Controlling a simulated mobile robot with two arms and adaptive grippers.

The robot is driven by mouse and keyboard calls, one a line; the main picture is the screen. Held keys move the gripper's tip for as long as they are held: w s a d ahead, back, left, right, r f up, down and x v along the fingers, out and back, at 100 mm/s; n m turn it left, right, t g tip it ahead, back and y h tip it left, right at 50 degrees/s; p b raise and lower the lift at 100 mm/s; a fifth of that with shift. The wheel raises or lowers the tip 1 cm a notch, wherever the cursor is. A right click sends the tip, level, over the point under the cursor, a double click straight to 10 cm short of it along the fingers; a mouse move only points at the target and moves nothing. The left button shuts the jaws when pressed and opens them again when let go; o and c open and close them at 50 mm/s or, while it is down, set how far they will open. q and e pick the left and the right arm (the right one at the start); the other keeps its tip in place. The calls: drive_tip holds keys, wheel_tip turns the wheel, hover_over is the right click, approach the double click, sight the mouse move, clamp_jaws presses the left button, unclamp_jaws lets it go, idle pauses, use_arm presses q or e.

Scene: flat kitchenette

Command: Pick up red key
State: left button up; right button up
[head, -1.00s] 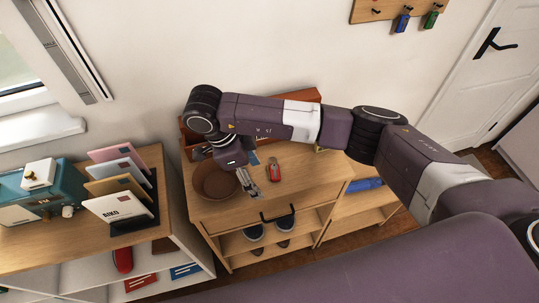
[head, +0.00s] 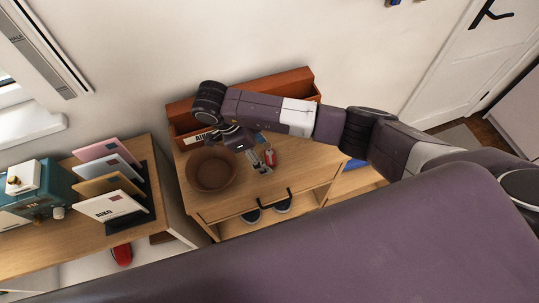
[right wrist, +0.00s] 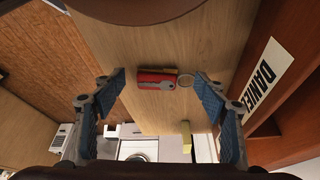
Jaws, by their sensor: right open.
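The red key (head: 271,157) lies on the wooden cabinet top, just right of the brown bowl. In the right wrist view the red key (right wrist: 152,78) shows a red body with a grey part and a ring at its right end. My right gripper (head: 260,164) is over the cabinet top, close beside the key in the head view. In the right wrist view the right gripper (right wrist: 160,75) is open, with its blue-padded fingers on either side of the key and apart from it. My left gripper is not in view.
The brown bowl (head: 212,170) stands close left of the gripper. A reddish-brown wooden box (head: 290,88) with name labels runs along the wall behind, partly hidden by my arm. A letter rack (head: 130,205) stands on the left shelf.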

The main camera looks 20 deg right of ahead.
sight(263, 158)
drive_tip(key=shift+d+f, duration=0.1)
drive_tip(key=shift+f, duration=0.05)
drive_tip(key=c, duration=0.4)
drive_tip(key=shift+s, duration=0.1)
drive_tip(key=c, duration=1)
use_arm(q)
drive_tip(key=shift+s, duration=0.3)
use_arm(e)
drive_tip(key=shift+r, duration=0.55)
use_arm(q)
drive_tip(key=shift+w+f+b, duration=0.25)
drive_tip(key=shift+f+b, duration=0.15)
drive_tip(key=shift+b, duration=0.05)
use_arm(e)
wheel_tip(263, 158, up, 19)
